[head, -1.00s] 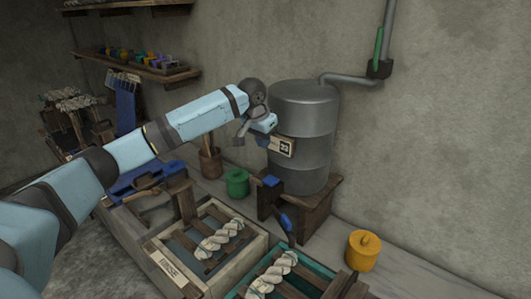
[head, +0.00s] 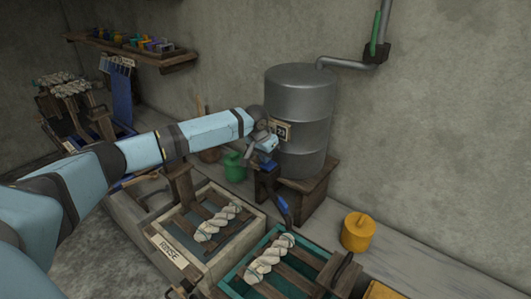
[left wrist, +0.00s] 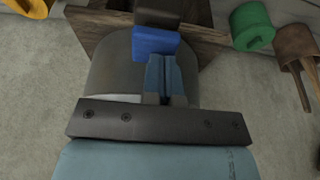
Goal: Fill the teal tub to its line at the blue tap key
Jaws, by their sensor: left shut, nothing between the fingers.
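The teal tub (head: 232,280) stands at the bottom centre of the head view, with wooden slats and a pale twisted skein (head: 269,259) across it. Its fill line and water level cannot be made out. My left gripper (head: 269,160) is shut and empty in front of the grey metal drum (head: 301,112). In the left wrist view its closed fingers (left wrist: 165,75) are close to the blue tap key (left wrist: 156,43); whether they touch it I cannot tell. In the head view the gripper mostly hides the key. My right gripper is not in view.
The drum rests on a wooden stand (head: 311,195). A RINSE tub (head: 181,258) with another skein stands left of the teal tub. A green pot (head: 234,167) is left of the stand, and a yellow lidded pot (head: 358,232) is to its right.

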